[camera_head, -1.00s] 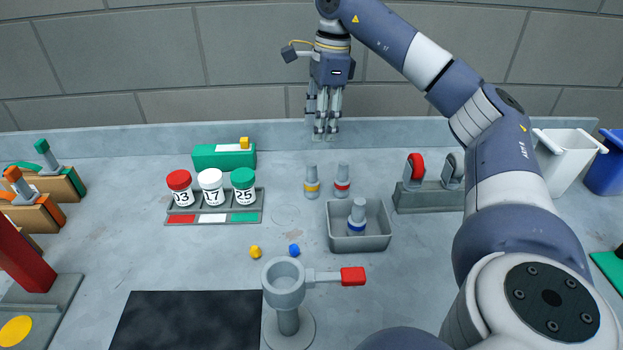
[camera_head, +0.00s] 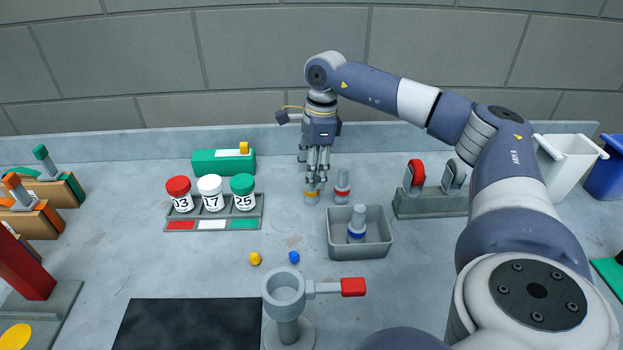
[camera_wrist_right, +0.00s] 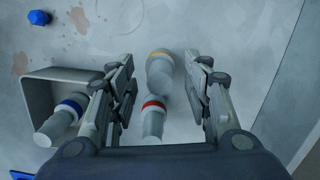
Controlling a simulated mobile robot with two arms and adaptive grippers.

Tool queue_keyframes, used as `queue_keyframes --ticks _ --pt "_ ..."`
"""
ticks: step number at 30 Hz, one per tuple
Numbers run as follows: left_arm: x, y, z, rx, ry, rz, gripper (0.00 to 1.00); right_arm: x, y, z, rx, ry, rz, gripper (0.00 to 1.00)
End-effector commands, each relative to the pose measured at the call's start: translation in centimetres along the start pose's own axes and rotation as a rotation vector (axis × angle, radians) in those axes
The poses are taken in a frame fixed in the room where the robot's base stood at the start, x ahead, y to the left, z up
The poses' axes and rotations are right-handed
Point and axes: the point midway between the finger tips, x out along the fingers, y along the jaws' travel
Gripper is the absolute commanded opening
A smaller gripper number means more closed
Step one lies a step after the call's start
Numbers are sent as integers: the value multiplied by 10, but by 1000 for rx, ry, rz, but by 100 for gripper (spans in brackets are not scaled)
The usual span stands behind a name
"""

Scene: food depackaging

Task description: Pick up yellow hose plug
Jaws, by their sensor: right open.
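The yellow hose plug, a grey plug with a yellow band (camera_head: 312,196), stands on the table left of the red-banded plug (camera_head: 342,186). My right gripper (camera_head: 314,178) points down right over it, open, with the fingertips at its upper part. In the right wrist view the yellow-banded plug (camera_wrist_right: 160,76) lies between the tips of the two open fingers, and the red-banded plug (camera_wrist_right: 153,120) shows nearer the palm. I cannot tell whether the fingers touch the plug. My left gripper is not in view.
A grey bin (camera_head: 375,251) holding a blue-banded plug (camera_head: 357,224) stands at the right front. The rack (camera_head: 258,205) with three jars is to the left. A grey stand (camera_head: 400,203) is at the right. Small yellow (camera_head: 255,258) and blue (camera_head: 294,257) pieces lie in front.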

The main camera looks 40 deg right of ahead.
Motion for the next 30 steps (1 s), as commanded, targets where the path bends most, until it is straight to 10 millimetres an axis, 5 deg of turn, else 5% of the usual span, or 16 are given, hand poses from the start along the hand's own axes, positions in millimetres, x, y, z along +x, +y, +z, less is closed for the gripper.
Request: queue_keyframes --ticks 8,14,25,30 --pt "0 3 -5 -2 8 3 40 4 0 0 0 0 0 46" --pt "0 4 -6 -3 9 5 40 4 0 0 0 0 -1 0" --pt "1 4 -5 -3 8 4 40 0 -1 1 0 -2 -3 0" --pt "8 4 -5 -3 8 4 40 -24 -1 4 0 -5 -6 0"
